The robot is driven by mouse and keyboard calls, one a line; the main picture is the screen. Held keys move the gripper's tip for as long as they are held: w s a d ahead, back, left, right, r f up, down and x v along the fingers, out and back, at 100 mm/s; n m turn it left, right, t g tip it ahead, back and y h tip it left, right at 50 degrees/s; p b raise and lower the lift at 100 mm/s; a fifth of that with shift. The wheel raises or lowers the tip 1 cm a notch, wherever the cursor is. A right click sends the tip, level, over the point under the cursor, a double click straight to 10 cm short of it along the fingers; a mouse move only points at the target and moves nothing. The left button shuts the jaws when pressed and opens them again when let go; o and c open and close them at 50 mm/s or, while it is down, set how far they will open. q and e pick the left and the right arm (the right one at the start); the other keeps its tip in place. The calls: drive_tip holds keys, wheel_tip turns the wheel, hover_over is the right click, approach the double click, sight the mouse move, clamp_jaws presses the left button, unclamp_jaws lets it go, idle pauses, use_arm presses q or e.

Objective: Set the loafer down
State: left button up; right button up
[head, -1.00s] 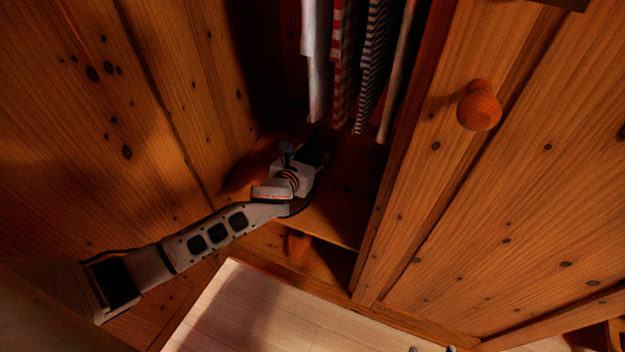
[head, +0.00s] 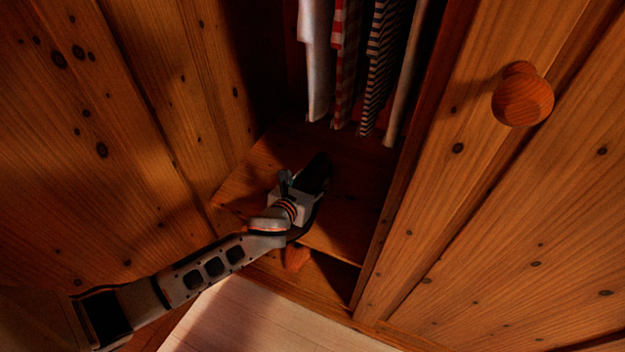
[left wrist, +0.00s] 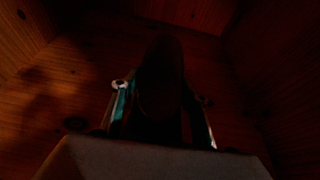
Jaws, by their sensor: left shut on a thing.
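The loafer (head: 318,172) is a dark shoe just beyond my left gripper (head: 310,185), inside the open wardrobe. In the left wrist view the loafer (left wrist: 160,85) is a dark shape between the two fingers of the left gripper (left wrist: 160,108), which is shut on it. The loafer is over the wardrobe's floor board (head: 345,222). It is too dark to tell whether its sole touches the board. Most of its near part is hidden by the gripper. My right gripper is not in view.
Several garments (head: 350,70) hang above and behind the loafer. A wooden door with a round knob (head: 522,95) stands on the right, and a plank panel (head: 130,130) on the left. Another knob (head: 296,257) sits below the floor board. The pale floor (head: 270,318) in front is clear.

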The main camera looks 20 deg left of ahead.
use_arm(q)
drive_tip(key=o, duration=1.5)
drive_tip(key=shift+f, duration=0.1)
drive_tip(key=shift+o, duration=0.2)
drive_tip(key=shift+s+r, duration=0.2)
drive_tip(key=shift+r, duration=0.15)
drive_tip(key=p+v, duration=0.1)
drive_tip(key=v, duration=0.1)
drive_tip(key=p+v, duration=0.1)
drive_tip(key=v, duration=0.2)
drive_tip(key=shift+s+r+p, duration=0.1)
drive_tip(key=shift+r+p, duration=0.25)
drive_tip(key=shift+r, duration=0.1)
drive_tip(key=v, duration=0.1)
drive_tip(key=p+v, duration=0.1)
drive_tip(key=v, duration=0.3)
drive_tip(key=shift+s+a+f+p, duration=0.1)
drive_tip(key=shift+s+f+p, duration=0.05)
drive_tip(key=shift+f+p, duration=0.15)
drive_tip(key=shift+s, duration=0.55)
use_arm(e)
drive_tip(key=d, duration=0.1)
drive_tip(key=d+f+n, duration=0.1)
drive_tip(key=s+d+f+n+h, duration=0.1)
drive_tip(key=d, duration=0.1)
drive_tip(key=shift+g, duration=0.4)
